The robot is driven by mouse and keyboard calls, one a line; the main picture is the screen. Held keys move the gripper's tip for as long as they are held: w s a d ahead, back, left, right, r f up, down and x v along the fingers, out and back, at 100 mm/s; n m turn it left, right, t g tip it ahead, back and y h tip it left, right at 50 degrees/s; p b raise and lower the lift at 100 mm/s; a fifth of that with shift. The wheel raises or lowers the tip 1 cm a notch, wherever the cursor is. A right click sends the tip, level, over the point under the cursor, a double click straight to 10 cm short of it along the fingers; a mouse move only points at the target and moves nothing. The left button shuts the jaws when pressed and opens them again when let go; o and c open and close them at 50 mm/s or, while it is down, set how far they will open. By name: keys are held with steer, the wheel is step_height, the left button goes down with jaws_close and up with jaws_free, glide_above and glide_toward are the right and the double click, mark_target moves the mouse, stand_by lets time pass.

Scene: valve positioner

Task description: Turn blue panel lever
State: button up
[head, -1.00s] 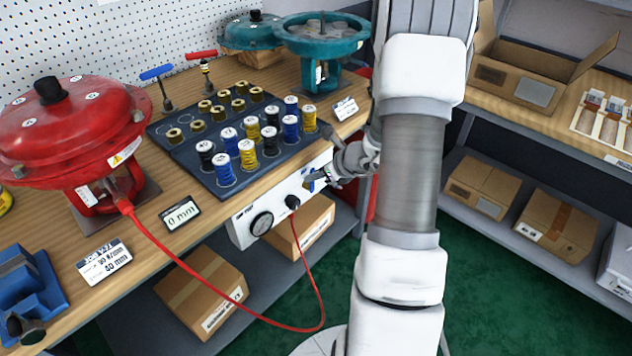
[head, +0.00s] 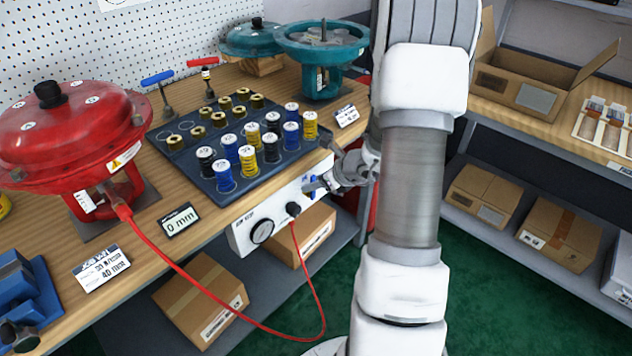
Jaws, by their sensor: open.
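The white control panel (head: 278,219) hangs under the front edge of the bench. A small blue lever (head: 311,181) shows at its right part, partly hidden by my gripper. A round gauge (head: 262,231) and a black knob (head: 293,209) sit on the panel to the left. A display (head: 180,220) on the bench reads 0 mm.
A red hose (head: 226,284) loops from the red actuator (head: 65,135) to the panel. A dark tray (head: 200,172) of springs and brass parts stands on the bench above. Teal actuators (head: 322,48) stand behind. Boxes (head: 200,297) lie on the shelf below.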

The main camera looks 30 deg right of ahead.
steer(key=shift+r, duration=0.1)
steer(key=p+v, duration=0.5)
steer(key=v, duration=1.2)
steer(key=shift+s, duration=0.2)
